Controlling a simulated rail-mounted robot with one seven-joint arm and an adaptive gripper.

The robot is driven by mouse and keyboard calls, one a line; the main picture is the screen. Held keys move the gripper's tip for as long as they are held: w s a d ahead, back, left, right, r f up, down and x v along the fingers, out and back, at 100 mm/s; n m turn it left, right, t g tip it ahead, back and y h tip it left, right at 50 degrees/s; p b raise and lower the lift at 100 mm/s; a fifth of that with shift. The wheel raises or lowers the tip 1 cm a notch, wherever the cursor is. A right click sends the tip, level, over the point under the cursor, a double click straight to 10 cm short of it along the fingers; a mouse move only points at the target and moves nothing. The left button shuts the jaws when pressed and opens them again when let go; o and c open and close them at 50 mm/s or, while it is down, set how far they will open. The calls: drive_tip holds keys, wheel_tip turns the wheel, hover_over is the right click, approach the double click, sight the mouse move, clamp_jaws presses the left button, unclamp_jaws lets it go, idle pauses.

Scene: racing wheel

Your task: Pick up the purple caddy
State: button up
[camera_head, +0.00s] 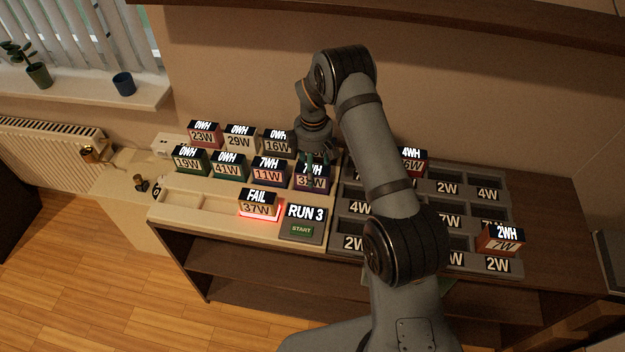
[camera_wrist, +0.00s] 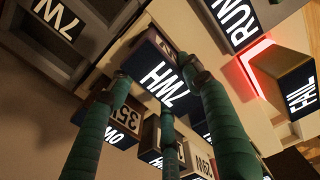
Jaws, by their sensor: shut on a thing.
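A dark purple caddy with a "7WH" display (camera_head: 312,176) sits at the right end of the front row of caddies on the cream bench. It also shows in the wrist view (camera_wrist: 160,75), between the green fingers. My gripper (camera_head: 319,158) reaches down over it from behind, and its fingers (camera_wrist: 162,82) are shut on it. The caddy appears level with its neighbours; whether it is clear of the bench cannot be told. Its lower part is hidden.
A tan "FAIL" caddy (camera_head: 259,205) sits in front with a red light, beside the start panel (camera_head: 302,226). A dark slotted rack (camera_head: 345,215) lies right.

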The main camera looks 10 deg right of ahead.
drive_tip(key=c, duration=0.3)
drive_tip(key=shift+w+r, duration=0.1)
